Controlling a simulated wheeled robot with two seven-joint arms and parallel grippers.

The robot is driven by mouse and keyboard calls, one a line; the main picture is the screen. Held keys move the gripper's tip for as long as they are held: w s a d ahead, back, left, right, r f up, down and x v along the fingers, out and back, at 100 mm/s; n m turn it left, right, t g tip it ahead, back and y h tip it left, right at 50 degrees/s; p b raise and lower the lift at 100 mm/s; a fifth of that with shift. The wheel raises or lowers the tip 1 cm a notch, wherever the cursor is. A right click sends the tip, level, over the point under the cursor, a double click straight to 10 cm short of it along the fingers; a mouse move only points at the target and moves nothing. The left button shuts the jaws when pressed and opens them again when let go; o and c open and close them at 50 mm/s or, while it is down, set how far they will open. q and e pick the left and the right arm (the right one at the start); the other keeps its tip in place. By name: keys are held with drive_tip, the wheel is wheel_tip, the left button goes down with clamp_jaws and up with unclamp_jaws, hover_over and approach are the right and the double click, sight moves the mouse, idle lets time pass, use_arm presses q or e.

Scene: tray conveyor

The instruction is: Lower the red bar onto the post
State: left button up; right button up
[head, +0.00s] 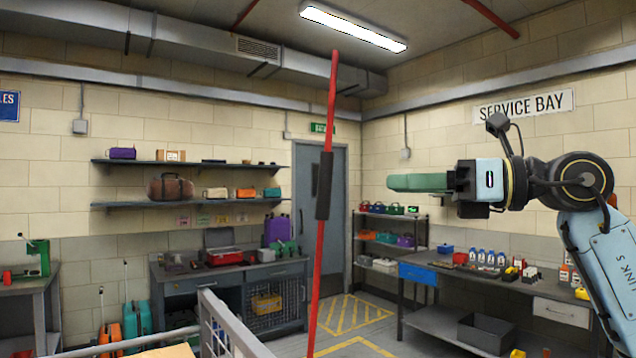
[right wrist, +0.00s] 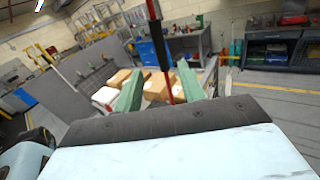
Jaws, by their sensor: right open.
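The red bar (head: 331,105) is long and thin and stands nearly upright, slightly tilted, in the middle of the head view. It has a black grip sleeve (head: 324,186) partway down, and its lower end runs out of the picture. My right gripper (head: 391,182) is to the right of the sleeve, its green fingers pointing left, with a visible gap to the bar. In the right wrist view the fingers (right wrist: 158,72) are apart and empty. The bar (right wrist: 155,12) shows there beyond the fingers, in line with the space between them. I cannot make out the post. My left gripper is not in view.
A grey railing (head: 215,318) is at the lower left. The wrist view shows several cardboard boxes (right wrist: 116,78) beside a grey panel (right wrist: 62,90). A cluttered workbench (head: 470,280) is at the right. The air around the bar is clear.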

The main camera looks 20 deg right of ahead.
drive_tip(key=p, duration=0.3)
hover_over(324, 226)
drive_tip(key=w, duration=0.1)
drive_tip(key=shift+d, duration=0.15)
clamp_jaws()
